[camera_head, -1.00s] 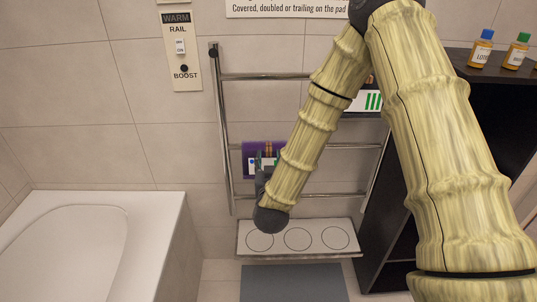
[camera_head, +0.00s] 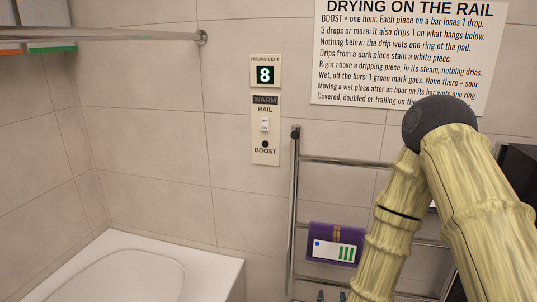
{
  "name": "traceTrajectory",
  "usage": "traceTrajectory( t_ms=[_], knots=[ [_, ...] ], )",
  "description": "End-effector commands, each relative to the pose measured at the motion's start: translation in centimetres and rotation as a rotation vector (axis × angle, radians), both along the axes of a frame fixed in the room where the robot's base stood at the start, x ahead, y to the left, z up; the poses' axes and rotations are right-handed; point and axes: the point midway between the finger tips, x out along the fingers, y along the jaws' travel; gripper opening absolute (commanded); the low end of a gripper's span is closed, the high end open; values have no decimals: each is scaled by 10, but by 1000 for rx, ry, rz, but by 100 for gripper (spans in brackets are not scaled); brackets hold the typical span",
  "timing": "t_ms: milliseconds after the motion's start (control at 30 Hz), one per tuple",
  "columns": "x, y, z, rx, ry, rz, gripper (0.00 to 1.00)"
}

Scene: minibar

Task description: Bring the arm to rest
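My arm (camera_head: 400,215) comes in from the right and bends down in front of the towel rail (camera_head: 293,210). Two small dark fingertips of my gripper (camera_head: 331,296) show at the bottom edge, apart from each other with nothing seen between them. The rest of the gripper is out of frame. A purple folded piece (camera_head: 320,234) with a white label and green marks hangs on a rail bar, just above the fingertips in the picture. The fingertips appear clear of it.
A wall panel (camera_head: 265,130) reads 8 hours left, with a rail switch and BOOST button. A rules sign (camera_head: 400,50) is above. A white tub (camera_head: 140,275) stands lower left. An upper-left bar (camera_head: 120,36) holds pieces (camera_head: 50,47). A dark shelf (camera_head: 518,170) is at right.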

Motion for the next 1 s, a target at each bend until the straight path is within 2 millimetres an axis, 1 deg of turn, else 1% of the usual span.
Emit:
traceTrajectory(
  t_ms=[33,67,100,167,200,267,300,367,400,433,467,500,600,700,800,833,1000],
  knots=[
    [-17,0,-22,12,85,21,42],
    [-27,0,-36,21,135,35,42],
    [-42,0,-55,33,205,48,42],
    [-66,-1,-80,50,305,68,42],
    [-83,-3,-96,60,373,78,42],
    [-110,-4,-117,74,474,93,42],
    [-129,-7,-130,82,543,101,42],
    [-159,-10,-148,94,645,109,42],
    [-179,-13,-158,100,713,113,42],
    [-195,-15,-164,105,763,115,42],
    [-210,-17,-170,108,812,117,42],
    [-230,-20,-177,113,873,119,42],
    [-272,-28,-188,120,1005,117,42],
    [-302,-34,-193,123,1099,113,42],
    [-319,-36,-195,124,1152,110,42],
    [-322,-36,-196,124,1160,110,42],
    [-326,-37,-196,126,1172,109,42]
  ],
)
